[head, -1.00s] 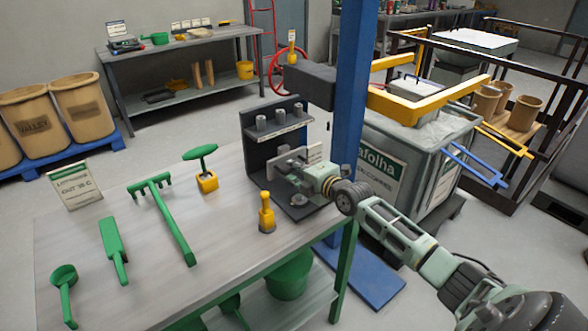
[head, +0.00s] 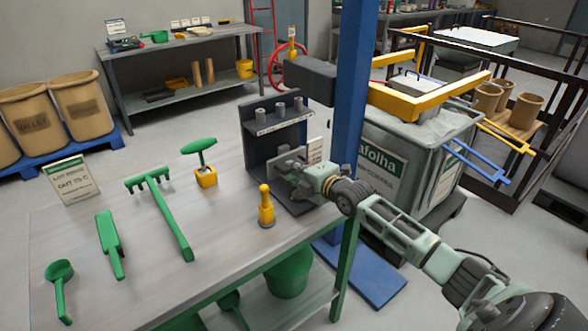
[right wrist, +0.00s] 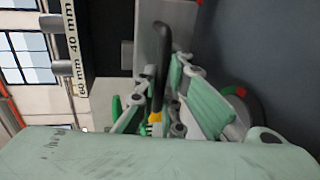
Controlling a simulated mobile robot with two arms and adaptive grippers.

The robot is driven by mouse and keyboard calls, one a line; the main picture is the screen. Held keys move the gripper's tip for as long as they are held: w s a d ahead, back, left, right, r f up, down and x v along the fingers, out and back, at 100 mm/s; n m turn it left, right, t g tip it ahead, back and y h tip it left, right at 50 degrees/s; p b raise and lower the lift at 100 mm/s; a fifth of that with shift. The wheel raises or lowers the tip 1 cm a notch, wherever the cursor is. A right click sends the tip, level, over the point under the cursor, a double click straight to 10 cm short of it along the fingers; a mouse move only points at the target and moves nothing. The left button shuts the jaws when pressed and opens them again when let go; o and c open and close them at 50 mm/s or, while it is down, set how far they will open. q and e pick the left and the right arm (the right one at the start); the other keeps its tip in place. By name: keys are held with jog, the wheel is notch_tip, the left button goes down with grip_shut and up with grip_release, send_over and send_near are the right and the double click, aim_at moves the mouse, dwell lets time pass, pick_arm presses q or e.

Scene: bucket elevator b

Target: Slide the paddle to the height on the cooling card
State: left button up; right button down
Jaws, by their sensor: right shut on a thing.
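A grey flat paddle (head: 287,161) stands at the dark gauge stand (head: 250,150) on the table. In the right wrist view the grey paddle plate (right wrist: 149,40) has a black bar-like handle (right wrist: 161,70) in front of it. My right gripper (head: 297,170) reaches in from the right and is shut on that handle; its fingers (right wrist: 155,95) lie either side of it. The stand's label strip shows "40 mm" and "60 mm" (right wrist: 75,50) in the right wrist view. A printed card (head: 72,178) stands at the table's left; its text is too small to read fully. My left gripper is out of view.
A yellow-handled tool (head: 266,208) stands in front of the stand. A blue post (head: 353,100) rises close behind my right arm.

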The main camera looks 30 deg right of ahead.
jog(key=c, duration=1.8)
grip_release()
jog(key=shift+c, duration=0.2)
jog(key=a+v, duration=0.1)
jog(key=v, duration=1.1)
jog(key=shift+d, duration=0.4)
jog(key=shift+r, duration=0.1)
